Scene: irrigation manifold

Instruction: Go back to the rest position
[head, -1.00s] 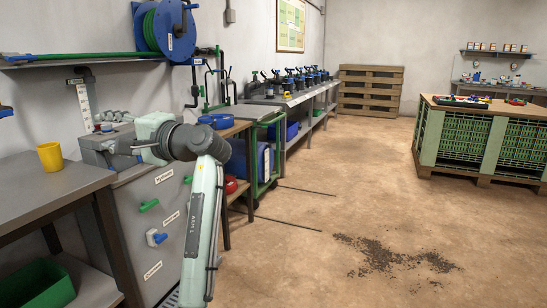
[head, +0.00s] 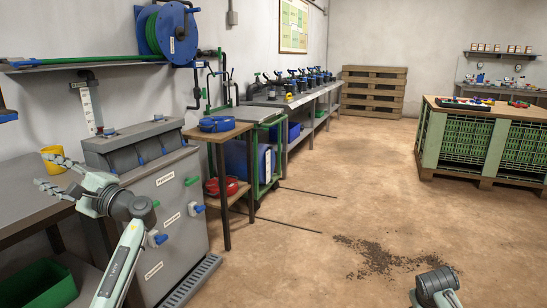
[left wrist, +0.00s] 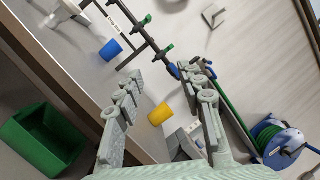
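My left gripper (head: 50,171) is open and empty, raised over the left bench, with its fingers pointing left. In the left wrist view its two fingers (left wrist: 163,95) stand wide apart with nothing between them. The grey cabinet (head: 172,188) stands right of the gripper, with white labels and valve handles on its front. A green handle (head: 192,181) and two blue ones, upper (head: 195,208) and lower (head: 157,238), show; my left arm covers part of the front. My right gripper is out of view; only a piece of my right arm shows at the bottom right.
A yellow cup (head: 54,164) stands on the bench behind my left gripper, also seen in the wrist view (left wrist: 160,114). A green bin (head: 38,288) sits below. A hose reel (head: 170,30) hangs above. The floor (head: 300,210) right of the cabinet is mostly clear.

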